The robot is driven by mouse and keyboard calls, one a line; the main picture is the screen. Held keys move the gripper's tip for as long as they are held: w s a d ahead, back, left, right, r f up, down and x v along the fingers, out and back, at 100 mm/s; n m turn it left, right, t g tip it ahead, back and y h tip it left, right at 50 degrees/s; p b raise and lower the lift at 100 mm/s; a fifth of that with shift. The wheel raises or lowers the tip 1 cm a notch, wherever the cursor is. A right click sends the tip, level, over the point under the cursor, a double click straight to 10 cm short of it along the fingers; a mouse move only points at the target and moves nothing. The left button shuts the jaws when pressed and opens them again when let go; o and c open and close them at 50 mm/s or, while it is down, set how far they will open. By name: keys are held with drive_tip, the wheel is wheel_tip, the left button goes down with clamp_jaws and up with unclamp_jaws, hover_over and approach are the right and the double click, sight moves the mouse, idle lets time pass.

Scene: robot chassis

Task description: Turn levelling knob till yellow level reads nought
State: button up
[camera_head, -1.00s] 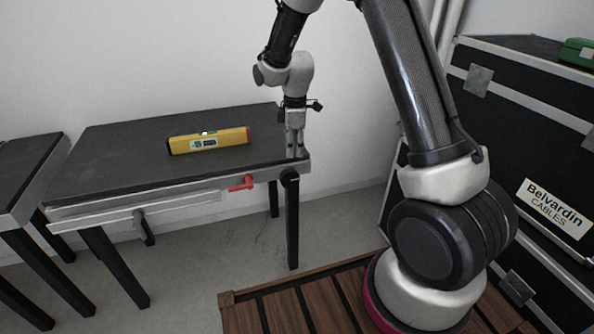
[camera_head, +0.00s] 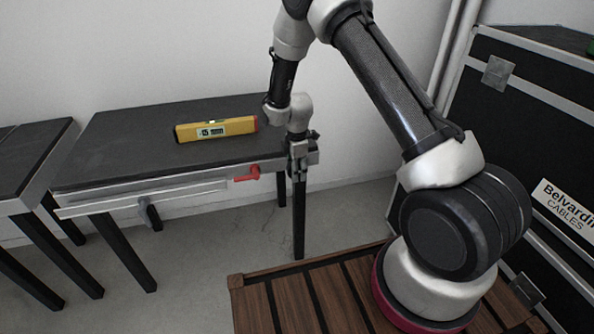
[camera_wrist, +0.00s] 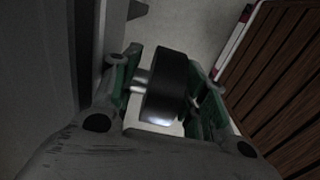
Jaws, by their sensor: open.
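The yellow level (camera_head: 216,131) lies on the dark tabletop (camera_head: 120,155). Its small display (camera_head: 213,131) shows dark digits too small to read surely. My gripper (camera_head: 299,174) is at the table's front right corner, pointing down, and hides the black levelling knob there. In the wrist view the black knob (camera_wrist: 166,86) on its metal shaft sits between the two green-padded fingers of my gripper (camera_wrist: 163,84). The fingers are open, one on each side of the knob. I cannot tell whether either pad touches it.
A red lever handle (camera_head: 247,173) sticks out from the table's front, left of my gripper. Another black knob (camera_head: 149,214) hangs at the front left. A second dark table (camera_head: 30,160) stands at the left. Wooden slatted decking (camera_head: 300,295) and a black case (camera_head: 530,120) are at the right.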

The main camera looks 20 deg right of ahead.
clamp_jaws()
drive_tip(key=shift+h, duration=0.4)
drive_tip(key=h, duration=0.4)
drive_tip(key=shift+a+h, duration=0.1)
drive_tip(key=shift+h, duration=0.2)
drive_tip(key=h, duration=0.6)
drive_tip(key=shift+r+h, duration=0.1)
drive_tip(key=shift+h, duration=0.2)
unclamp_jaws()
